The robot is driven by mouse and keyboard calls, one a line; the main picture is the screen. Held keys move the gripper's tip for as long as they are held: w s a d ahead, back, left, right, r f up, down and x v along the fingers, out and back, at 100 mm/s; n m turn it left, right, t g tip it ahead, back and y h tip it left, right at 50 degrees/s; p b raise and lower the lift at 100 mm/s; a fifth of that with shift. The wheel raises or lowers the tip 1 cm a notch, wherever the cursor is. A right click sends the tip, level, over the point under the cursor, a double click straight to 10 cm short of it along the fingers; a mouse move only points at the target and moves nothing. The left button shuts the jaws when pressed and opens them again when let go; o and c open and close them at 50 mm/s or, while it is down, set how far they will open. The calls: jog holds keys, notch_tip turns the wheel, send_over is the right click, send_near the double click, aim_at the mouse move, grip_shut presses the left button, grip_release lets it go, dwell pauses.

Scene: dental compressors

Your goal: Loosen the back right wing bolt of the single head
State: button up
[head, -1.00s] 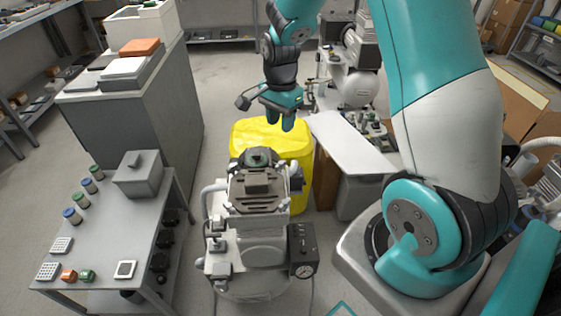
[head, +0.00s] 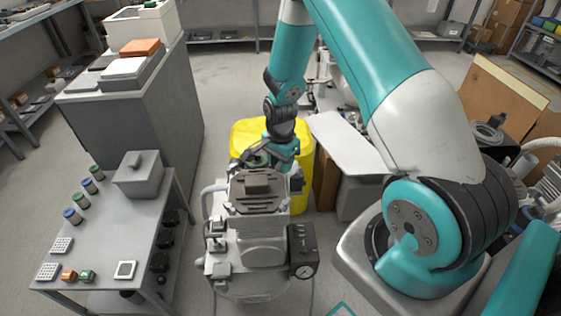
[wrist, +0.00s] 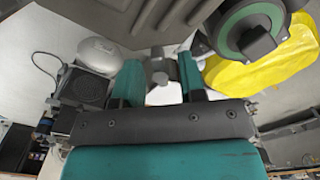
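The single head compressor (head: 258,225) stands on the floor in the middle of the head view, its dark ribbed head (head: 257,194) on top. My gripper (head: 284,165) points down at the back right of that head; its fingertips are hard to make out there. In the wrist view my gripper (wrist: 162,82) is open, with teal fingers spread on both sides of a small grey wing bolt (wrist: 158,68). The bolt lies between the fingers, and I see no clear grip on it. The green-ringed round part (wrist: 248,28) is beside the right finger.
A yellow bin (head: 305,165) stands right behind the compressor. A pressure gauge box (head: 302,250) is on its front right. A grey table (head: 115,225) with small parts is to the left. A white-topped bench (head: 350,145) is behind on the right.

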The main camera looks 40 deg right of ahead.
jog(key=shift+c, duration=0.2)
grip_shut()
jog(key=shift+n, duration=0.3)
jog(key=n, duration=0.3)
jog(key=shift+n, duration=0.3)
jog(key=n, duration=0.4)
jog(key=shift+n, duration=0.3)
jog(key=n, duration=0.4)
jog(key=shift+p, duration=0.35)
jog(key=n, duration=0.5)
jog(key=shift+w, duration=0.1)
